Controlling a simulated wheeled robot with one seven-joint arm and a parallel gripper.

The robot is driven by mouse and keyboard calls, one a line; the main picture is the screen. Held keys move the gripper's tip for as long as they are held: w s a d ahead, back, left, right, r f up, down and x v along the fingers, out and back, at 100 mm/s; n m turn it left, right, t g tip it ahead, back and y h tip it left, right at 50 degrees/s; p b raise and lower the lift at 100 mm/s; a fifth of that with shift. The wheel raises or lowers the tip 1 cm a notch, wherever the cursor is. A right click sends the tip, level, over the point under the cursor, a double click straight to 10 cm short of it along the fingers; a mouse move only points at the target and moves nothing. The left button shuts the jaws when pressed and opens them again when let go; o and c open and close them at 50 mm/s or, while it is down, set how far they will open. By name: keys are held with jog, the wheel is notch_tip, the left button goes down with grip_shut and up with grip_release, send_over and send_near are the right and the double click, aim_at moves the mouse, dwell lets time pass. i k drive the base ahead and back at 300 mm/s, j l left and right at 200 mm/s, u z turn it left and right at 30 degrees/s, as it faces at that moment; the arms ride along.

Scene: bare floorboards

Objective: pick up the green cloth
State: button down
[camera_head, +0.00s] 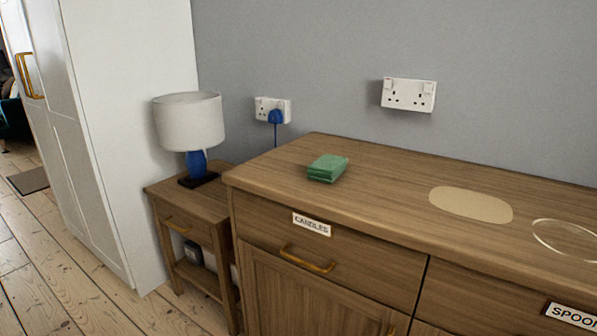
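The green cloth (327,168) lies folded in a small stack on top of the wooden sideboard (385,180), near its left end and toward the back half. Nothing covers it and nothing touches it besides the sideboard top. My gripper does not show in the head view.
A flat beige oval (470,204) and a pale ring-shaped outline (568,240) are on the sideboard top to the right. A lamp (189,122) stands on a lower side table (172,197) at left, beside a white cabinet (120,120). Bare floorboards (50,275) lie at lower left.

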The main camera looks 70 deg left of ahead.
aim_at(327, 168)
jog(key=u, duration=2.4)
